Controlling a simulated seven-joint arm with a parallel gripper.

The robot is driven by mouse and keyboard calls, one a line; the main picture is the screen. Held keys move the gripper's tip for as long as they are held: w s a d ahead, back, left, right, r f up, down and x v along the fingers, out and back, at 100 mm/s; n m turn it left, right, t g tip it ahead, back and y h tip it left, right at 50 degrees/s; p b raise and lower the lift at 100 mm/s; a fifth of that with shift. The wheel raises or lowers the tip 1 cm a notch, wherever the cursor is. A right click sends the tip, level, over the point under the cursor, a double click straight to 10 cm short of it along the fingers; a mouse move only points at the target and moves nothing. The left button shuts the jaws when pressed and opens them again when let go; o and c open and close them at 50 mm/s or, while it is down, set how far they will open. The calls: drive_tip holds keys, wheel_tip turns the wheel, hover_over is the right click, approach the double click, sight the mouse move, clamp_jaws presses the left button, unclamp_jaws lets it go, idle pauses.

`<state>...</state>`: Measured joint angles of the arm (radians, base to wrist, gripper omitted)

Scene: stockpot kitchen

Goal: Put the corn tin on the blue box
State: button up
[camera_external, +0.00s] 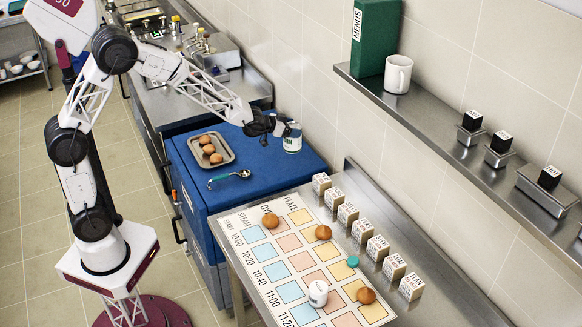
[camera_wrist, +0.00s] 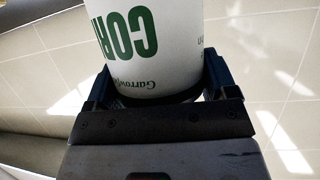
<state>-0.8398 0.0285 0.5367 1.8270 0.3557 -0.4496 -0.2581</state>
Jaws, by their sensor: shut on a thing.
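The corn tin (camera_wrist: 150,45) is white with green lettering that reads "COR" and fills the top of the wrist view, between the dark fingers. In the external view the tin (camera_external: 292,141) is upright at the back right part of the blue box (camera_external: 262,180). My gripper (camera_external: 279,129) comes in from the left and is shut on the tin. I cannot tell whether the tin's base touches the box top or is a little above it.
A tray (camera_external: 226,142) with brown rolls and a spoon (camera_external: 229,178) lie on the box top. A steel counter with a printed chart (camera_external: 290,245), rolls, a white tin (camera_external: 318,293) and label blocks is in front. A tiled wall and a shelf (camera_external: 420,125) stand at right.

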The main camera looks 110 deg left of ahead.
drive_tip(key=shift+s+a+f, duration=0.2)
drive_tip(key=shift+s+a, duration=0.35)
drive_tip(key=shift+a, duration=0.2)
drive_tip(key=shift+s+a+f, duration=0.15)
drive_tip(key=shift+s+a, duration=0.35)
drive_tip(key=shift+a, duration=0.2)
drive_tip(key=shift+f, duration=2)
drive_tip(key=shift+f, duration=2)
drive_tip(key=shift+f, duration=0.15)
drive_tip(key=o, duration=1.1)
drive_tip(key=shift+o, duration=0.2)
